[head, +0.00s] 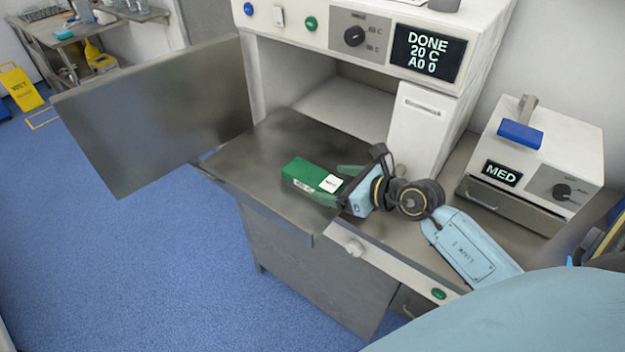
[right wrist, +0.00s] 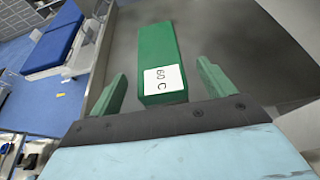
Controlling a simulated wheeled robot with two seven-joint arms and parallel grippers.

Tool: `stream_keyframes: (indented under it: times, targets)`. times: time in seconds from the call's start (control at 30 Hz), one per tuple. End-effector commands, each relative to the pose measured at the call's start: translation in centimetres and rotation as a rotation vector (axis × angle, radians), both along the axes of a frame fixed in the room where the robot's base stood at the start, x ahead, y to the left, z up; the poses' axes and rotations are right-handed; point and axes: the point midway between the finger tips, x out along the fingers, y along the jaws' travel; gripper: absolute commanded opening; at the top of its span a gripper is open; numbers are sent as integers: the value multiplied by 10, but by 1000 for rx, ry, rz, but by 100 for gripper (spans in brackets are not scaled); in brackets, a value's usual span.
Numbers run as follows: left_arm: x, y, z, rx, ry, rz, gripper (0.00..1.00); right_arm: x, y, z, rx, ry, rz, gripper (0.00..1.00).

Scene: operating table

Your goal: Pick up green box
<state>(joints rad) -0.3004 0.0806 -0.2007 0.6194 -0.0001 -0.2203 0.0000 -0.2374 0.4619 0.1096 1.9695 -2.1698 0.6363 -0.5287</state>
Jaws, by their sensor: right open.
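The green box (head: 304,172) lies on the dark metal shelf in front of the open cabinet. It has a white label, which reads "60 C" in the right wrist view (right wrist: 158,50). My right gripper (head: 338,186) is open at the labelled end of the box. In the right wrist view its two green fingers (right wrist: 160,88) stand apart, one on each side of the box's near end, with gaps between them and the box. My left gripper is not in view.
The shelf (head: 243,163) is bare around the box. An open door panel (head: 160,115) stands to the left. The cabinet display (head: 428,52) reads "DONE 20 C". A white device (head: 535,150) marked "MED" stands at the right.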

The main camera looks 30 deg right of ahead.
Motion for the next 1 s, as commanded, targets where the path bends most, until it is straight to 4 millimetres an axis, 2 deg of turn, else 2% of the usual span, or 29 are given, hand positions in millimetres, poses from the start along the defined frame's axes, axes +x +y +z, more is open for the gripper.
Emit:
stream_keyframes:
  times: [0.33,0.67,1.0]
  targets:
    - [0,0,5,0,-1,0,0,39,17,-13,3,-1,-1,82]
    - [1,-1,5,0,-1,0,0,45,19,-16,1,0,0,80]
    - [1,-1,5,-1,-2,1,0,44,19,-16,1,0,0,36]
